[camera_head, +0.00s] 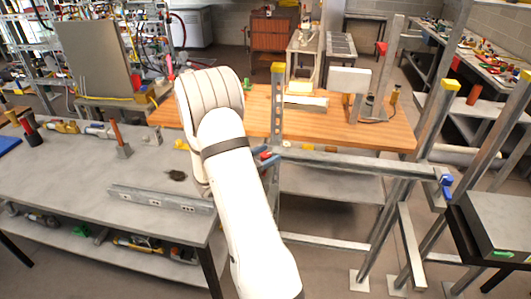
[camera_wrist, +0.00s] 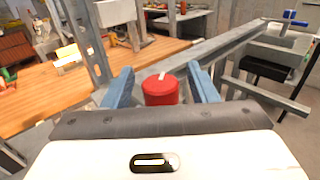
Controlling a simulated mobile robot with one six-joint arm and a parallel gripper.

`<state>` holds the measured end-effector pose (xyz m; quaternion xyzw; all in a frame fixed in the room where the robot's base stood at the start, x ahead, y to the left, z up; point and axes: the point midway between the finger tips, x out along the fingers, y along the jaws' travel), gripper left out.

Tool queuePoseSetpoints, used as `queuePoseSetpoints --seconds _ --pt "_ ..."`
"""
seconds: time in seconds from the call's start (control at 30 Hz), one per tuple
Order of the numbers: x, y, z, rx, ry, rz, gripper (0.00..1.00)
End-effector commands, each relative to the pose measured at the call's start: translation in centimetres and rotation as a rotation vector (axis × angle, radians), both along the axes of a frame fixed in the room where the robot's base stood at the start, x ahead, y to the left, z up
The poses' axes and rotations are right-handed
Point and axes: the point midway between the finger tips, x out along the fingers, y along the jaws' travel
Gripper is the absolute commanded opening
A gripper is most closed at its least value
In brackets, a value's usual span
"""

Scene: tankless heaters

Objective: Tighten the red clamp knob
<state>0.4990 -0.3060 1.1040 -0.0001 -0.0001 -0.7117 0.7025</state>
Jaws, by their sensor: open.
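The red clamp knob (camera_wrist: 161,92) is a short red cylinder with a pale mark on its top. In the wrist view it stands between the two blue fingers of my gripper (camera_wrist: 160,69), which is open. Gaps show between the knob and both fingers, the right one appearing wider. Its lower part is hidden behind the grey gripper body. In the head view a small part of the red knob (camera_head: 265,155) shows beside a blue finger of my gripper (camera_head: 270,162), just right of my white arm, which hides most of the gripper.
A galvanised metal frame (camera_head: 350,163) with upright posts extends right of the knob. A wooden-topped bench (camera_head: 370,128) lies behind it. A grey workbench (camera_head: 70,178) with tools is at the left.

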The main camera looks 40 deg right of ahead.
Motion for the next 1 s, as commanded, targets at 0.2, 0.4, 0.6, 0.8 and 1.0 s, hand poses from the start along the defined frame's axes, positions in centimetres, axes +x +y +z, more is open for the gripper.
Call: queuePoseSetpoints --seconds 0.2,0.4,0.6,0.8,1.0 --pt "0.02 -0.07 -0.05 0.000 0.000 0.001 0.53" --pt "0.02 -0.04 -0.04 0.001 0.000 0.001 0.39" --pt "0.03 -0.01 -0.03 0.001 0.000 0.001 0.22" --pt "0.04 0.01 -0.03 0.001 0.000 0.002 0.09" --pt "0.09 0.04 -0.13 0.001 0.000 -0.022 0.09"
